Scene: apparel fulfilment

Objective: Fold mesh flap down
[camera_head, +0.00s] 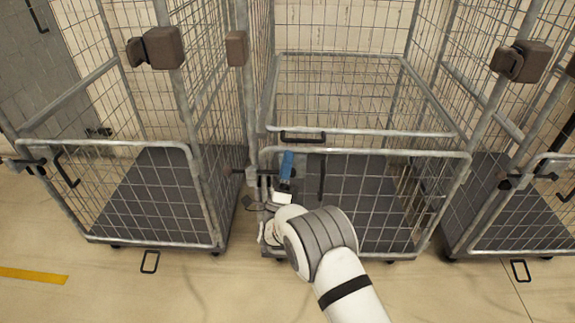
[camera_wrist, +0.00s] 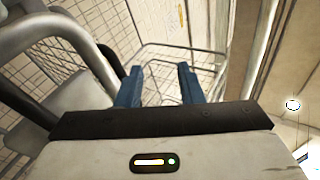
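The middle roll cage has a low front mesh panel with a grey tubular top rail (camera_head: 400,153). Just above and behind it is another mesh flap, with its front rail (camera_head: 375,132) and a black handle (camera_head: 303,137) at its left. My gripper (camera_head: 287,163) is at the left front of this cage, near the top rail and below the black handle. In the wrist view its two blue fingers (camera_wrist: 160,86) stand apart with nothing visible between them. Wire mesh shows beyond them. Whether the fingers touch the rail cannot be told.
Similar cages stand at left (camera_head: 95,145) and right (camera_head: 560,156). Brown corner blocks (camera_head: 163,47) sit on uprights near the left cage. Cage posts rise close to my gripper's left. The floor (camera_head: 180,295) in front is mostly clear, with a yellow stripe (camera_head: 33,275) at left.

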